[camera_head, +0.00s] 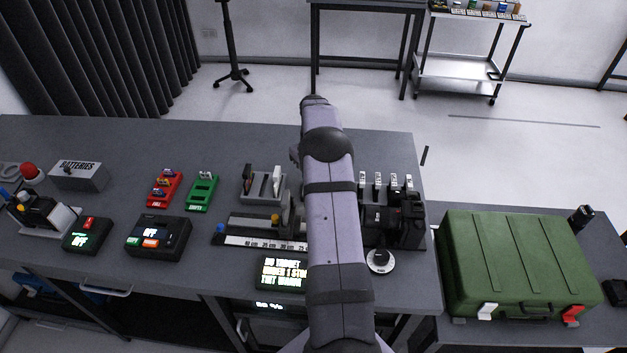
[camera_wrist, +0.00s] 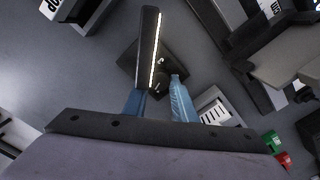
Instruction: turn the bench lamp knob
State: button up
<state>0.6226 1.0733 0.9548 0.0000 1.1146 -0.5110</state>
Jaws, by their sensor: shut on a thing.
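The bench lamp shows in the wrist view as a dark bar with a lit strip (camera_wrist: 153,50) above a dark square base (camera_wrist: 174,68). A small dark knob (camera_wrist: 160,84) is on the base, beside the bar's lower end. My gripper (camera_wrist: 160,92) has two blue fingers, one on either side of the knob, and is shut on it. The left finger is partly behind the lamp bar. In the head view my own arm covers the middle of the bench, and neither the gripper nor the lamp can be made out there.
A green case (camera_head: 515,262) stands at right. The back left of the bench is clear.

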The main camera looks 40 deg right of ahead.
jog(key=shift+r, duration=0.1)
dwell(0.3)
jog(key=o, duration=1)
jog(key=shift+o, duration=0.2)
jog(key=shift+r+b, duration=1.15)
jog(key=shift+r, duration=2.5)
jog(key=shift+c, duration=0.5)
